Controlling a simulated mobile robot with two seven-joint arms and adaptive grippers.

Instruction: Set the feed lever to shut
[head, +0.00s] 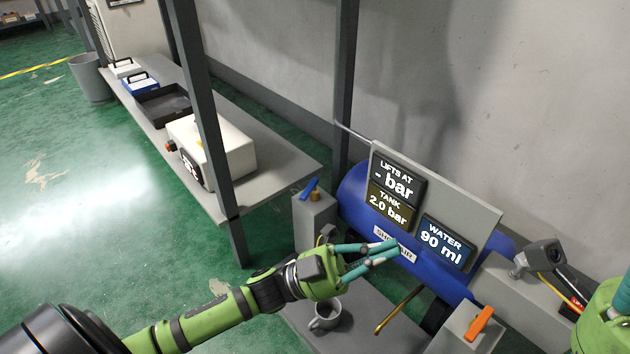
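No lever carries a readable feed label. An orange lever (480,322) sits tilted on a grey box at the lower right. A blue lever (310,187) sits on another grey box left of the blue tank (355,196). A brass-coloured bar (397,311) slants up below the tank. My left gripper (396,248) is in front of the tank, its teal fingertips close together with nothing seen between them. It covers part of a white label (407,254). I cannot tell whether it touches the tank. My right gripper (619,298) is cut off at the right edge.
A panel above the tank shows "LIFTS AT - bar" (397,181), "TANK 2.0 bar" (390,205) and "WATER 90 ml" (445,242). A grey mug (325,314) stands below my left gripper. Grey posts and a bench (270,163) stand left.

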